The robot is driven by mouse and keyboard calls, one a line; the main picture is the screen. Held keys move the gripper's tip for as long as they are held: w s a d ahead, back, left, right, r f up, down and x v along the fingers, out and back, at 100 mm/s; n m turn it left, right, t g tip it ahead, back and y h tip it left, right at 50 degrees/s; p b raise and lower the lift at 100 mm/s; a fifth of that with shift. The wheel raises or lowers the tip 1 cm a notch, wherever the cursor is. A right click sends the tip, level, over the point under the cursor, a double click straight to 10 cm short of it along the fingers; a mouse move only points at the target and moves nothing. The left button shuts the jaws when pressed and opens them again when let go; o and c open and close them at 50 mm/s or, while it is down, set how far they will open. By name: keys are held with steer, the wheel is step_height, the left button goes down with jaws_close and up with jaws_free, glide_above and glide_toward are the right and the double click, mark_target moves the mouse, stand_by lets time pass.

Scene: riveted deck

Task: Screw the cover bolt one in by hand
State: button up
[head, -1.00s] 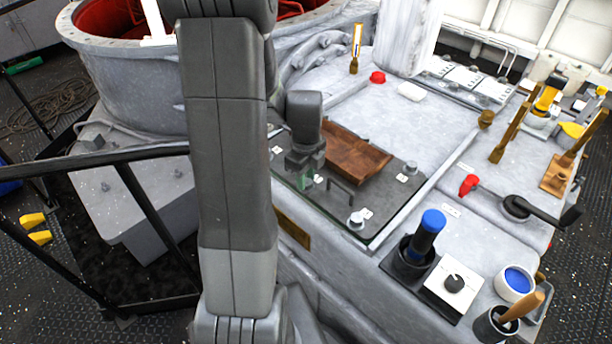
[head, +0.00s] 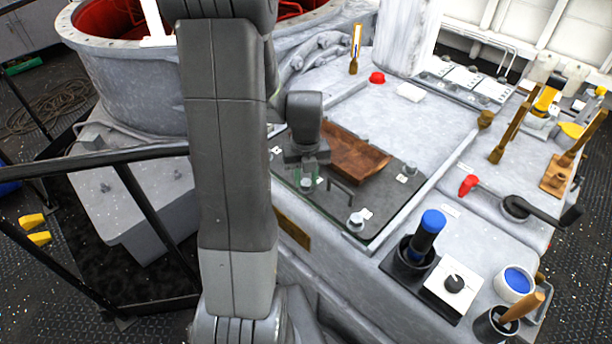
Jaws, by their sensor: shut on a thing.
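The dark cover plate (head: 388,207) lies flat on the grey machine housing, with a bar handle in its middle. My gripper (head: 307,180) points down over the plate's left part. It is shut on a cover bolt (head: 307,184), whose small pale head shows low between the fingers. The bolt's shank and how deep it sits are hidden. Another bolt (head: 356,219) stands at the plate's near corner and one (head: 411,168) at its right corner, each beside a white label. I cannot read the label numbers.
A brown wooden tray (head: 352,160) sits on the plate just right of my gripper. A black holder with a blue-topped tool (head: 430,228), a white dial box (head: 453,287) and a red knob (head: 468,184) stand to the right. A black railing (head: 95,160) runs at left.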

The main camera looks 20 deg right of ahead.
mark_target(306, 181)
steer(key=shift+w+r, duration=0.15)
stand_by(0.4)
steer(key=o, duration=1)
step_height(306, 181, up, 14)
steer(key=shift+f+p, duration=0.15)
steer(key=shift+p, duration=0.6)
